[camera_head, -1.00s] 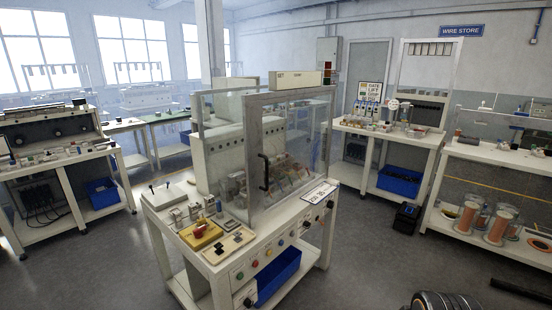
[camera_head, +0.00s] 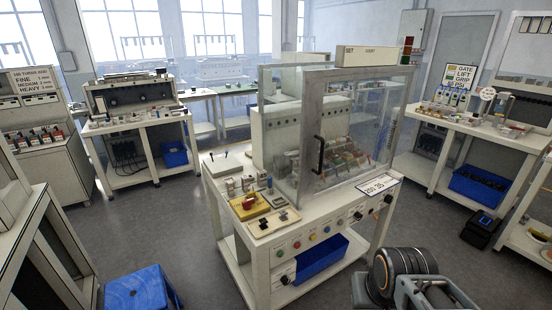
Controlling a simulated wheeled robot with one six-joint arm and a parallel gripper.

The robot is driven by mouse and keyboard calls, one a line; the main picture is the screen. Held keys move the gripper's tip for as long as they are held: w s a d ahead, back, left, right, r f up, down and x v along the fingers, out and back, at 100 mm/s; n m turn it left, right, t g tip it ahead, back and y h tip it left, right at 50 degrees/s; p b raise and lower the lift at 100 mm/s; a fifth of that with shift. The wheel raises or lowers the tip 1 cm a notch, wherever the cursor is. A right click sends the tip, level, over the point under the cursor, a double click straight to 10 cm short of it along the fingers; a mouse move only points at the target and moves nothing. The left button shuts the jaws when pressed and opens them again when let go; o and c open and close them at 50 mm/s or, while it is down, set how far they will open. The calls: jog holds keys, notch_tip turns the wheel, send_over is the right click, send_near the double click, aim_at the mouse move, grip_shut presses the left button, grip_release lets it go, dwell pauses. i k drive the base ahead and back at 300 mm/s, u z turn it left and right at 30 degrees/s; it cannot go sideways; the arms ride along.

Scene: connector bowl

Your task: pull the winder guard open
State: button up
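The winder guard (camera_head: 342,92) is a clear panel in a grey frame on the front of the winder bench in the middle of the head view. It stands across the front of the winder, and coloured bobbins (camera_head: 345,150) show through it. A black upright handle (camera_head: 318,155) is on its left side. Part of my arm shows at the lower right, apart from the bench. I cannot make out my gripper's fingers, and nothing of mine touches the handle.
The bench front (camera_head: 330,226) carries buttons and knobs, with a blue bin (camera_head: 320,260) below. A blue stool (camera_head: 140,288) stands at the lower left. Other benches (camera_head: 140,120) stand left and right. Grey floor (camera_head: 185,235) is clear left of the winder bench.

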aim_at(316, 87)
jog(key=u, duration=0.4)
jog(key=i, duration=0.85)
jog(key=z, duration=0.45)
